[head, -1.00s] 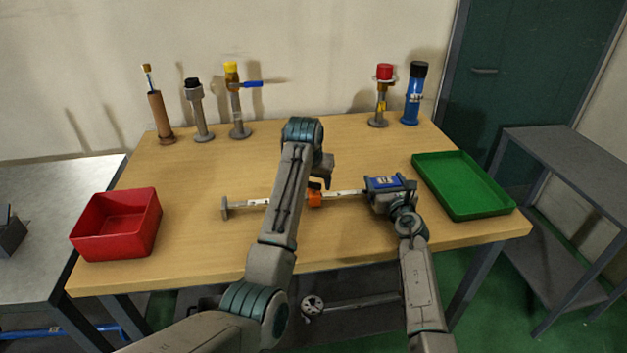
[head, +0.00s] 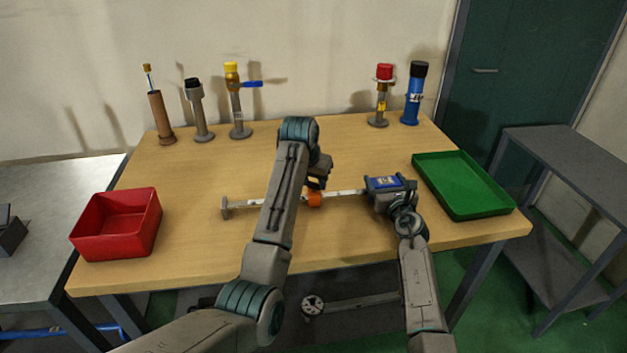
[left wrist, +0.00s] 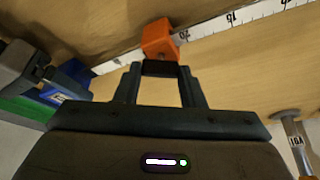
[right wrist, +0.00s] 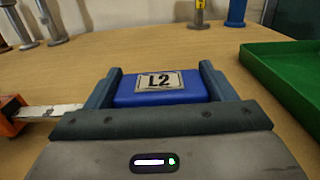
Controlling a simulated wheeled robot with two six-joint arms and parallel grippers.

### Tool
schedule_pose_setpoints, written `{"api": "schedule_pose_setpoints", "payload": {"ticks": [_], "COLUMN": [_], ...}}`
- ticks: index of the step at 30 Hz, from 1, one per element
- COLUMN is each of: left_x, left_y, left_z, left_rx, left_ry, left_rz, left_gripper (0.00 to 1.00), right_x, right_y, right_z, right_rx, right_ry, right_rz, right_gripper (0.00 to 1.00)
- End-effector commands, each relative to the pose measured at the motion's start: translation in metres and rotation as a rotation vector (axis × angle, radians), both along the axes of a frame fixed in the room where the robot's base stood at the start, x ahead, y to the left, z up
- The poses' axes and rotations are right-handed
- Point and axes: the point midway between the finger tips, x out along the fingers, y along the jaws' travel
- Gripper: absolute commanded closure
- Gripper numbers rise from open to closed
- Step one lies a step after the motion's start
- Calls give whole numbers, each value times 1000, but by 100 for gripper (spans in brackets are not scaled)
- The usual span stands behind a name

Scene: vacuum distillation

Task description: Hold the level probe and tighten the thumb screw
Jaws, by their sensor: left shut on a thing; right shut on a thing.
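The level probe (head: 258,203) lies across the table as a white graduated rod with a grey disc at its left end. Its blue head (head: 385,182), labelled L2 in the right wrist view (right wrist: 160,85), is between the fingers of my right gripper (head: 389,186), which is shut on it. An orange slider block (head: 315,199) sits on the rod and shows in the left wrist view (left wrist: 159,39).
A red bin (head: 118,224) stands at the left of the table and a green tray (head: 465,186) at the right. Several upright fittings stand along the back edge, including a blue one (head: 413,95). The wood between them and the probe is clear.

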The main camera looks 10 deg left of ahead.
Motion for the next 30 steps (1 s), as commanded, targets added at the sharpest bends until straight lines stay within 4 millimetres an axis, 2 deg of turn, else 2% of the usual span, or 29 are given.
{"api": "schedule_pose_setpoints", "payload": {"ticks": [21,30], "left_x": [3,4], "left_y": [4,4], "left_z": [1,1], "left_rx": [0,-1], "left_ry": [0,0], "left_rz": [-651,-871], "left_gripper": [87,87], "right_x": [0,0], "right_y": [0,0], "right_z": [0,0], "right_rx": [0,0], "right_ry": [0,1], "right_rz": [0,0], "right_gripper": [68,68]}}
